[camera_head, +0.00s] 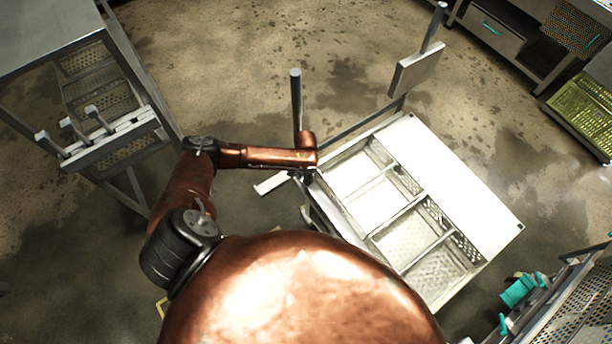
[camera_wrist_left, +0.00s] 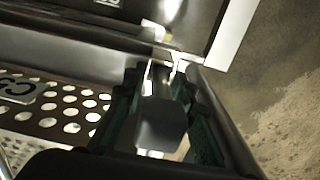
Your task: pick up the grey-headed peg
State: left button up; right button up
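In the left wrist view a grey, block-like peg head (camera_wrist_left: 161,126) stands between the two dark green fingers of my left gripper (camera_wrist_left: 165,115). The fingers are on both sides of the head and close to it; I cannot tell whether both press on it. Behind the head is a narrow bright metal part (camera_wrist_left: 157,78), perhaps the peg's shaft. In the head view my left gripper (camera_head: 304,176) is at the near left edge of the white-topped cart, mostly hidden by my own arm. The peg cannot be made out there. My right gripper is not in view.
The cart (camera_head: 462,180) has open compartments with perforated baskets and upright posts. A perforated panel (camera_wrist_left: 60,112) lies left of the gripper in the wrist view. A steel rack with hooked bars (camera_head: 110,142) stands at left. A yellow-green basket (camera_head: 580,112) is at far right. Floor between is clear.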

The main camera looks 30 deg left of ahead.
pick_arm(q)
grip_shut()
jog(key=shift+r, duration=0.1)
dwell(0.4)
notch_tip(320, 180, up, 7)
jog(key=shift+s+a+r+p, duration=0.15)
jog(key=shift+p, duration=1)
jog(key=s+a+p, duration=0.1)
jog(key=s+a, duration=0.2)
jog(key=s, duration=0.5)
jog(key=s+a+p, duration=0.1)
jog(key=s+a, duration=0.2)
jog(key=s, duration=0.5)
jog(key=shift+s+a+f, duration=0.15)
jog(key=shift+a+f, duration=0.05)
jog(key=shift+a, duration=0.15)
notch_tip(320, 180, up, 7)
jog(key=p, duration=0.8)
jog(key=shift+p, duration=0.3)
